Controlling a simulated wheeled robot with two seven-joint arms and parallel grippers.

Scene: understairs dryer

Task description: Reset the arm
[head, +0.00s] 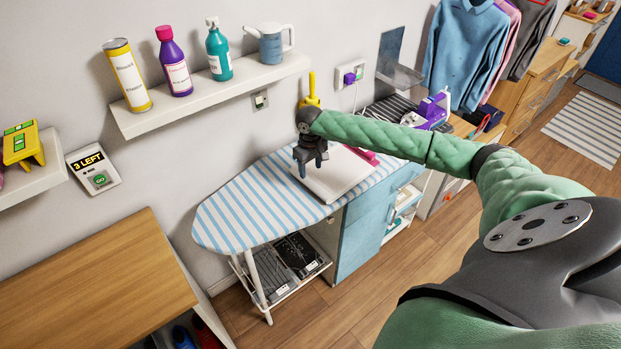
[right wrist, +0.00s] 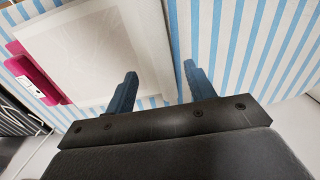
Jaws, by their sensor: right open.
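My right arm (head: 370,137) in green padding reaches in from the right in the head view. Its gripper (head: 311,168) hangs above the striped ironing board (head: 235,215), close to a white flat panel (head: 325,182) lying there. In the right wrist view the two blue fingers (right wrist: 157,88) are apart with nothing between them. The striped cover (right wrist: 250,45) lies beyond them, and the white panel (right wrist: 90,55) with a magenta piece (right wrist: 38,75) is to their left. My left gripper is not in view.
A wall shelf (head: 215,92) holds a yellow can (head: 127,75), bottles and a grey jug (head: 271,43). A purple iron (head: 433,108) stands behind my forearm. A wooden-topped cabinet (head: 95,285) is at lower left. Shirts (head: 465,45) hang at the back right.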

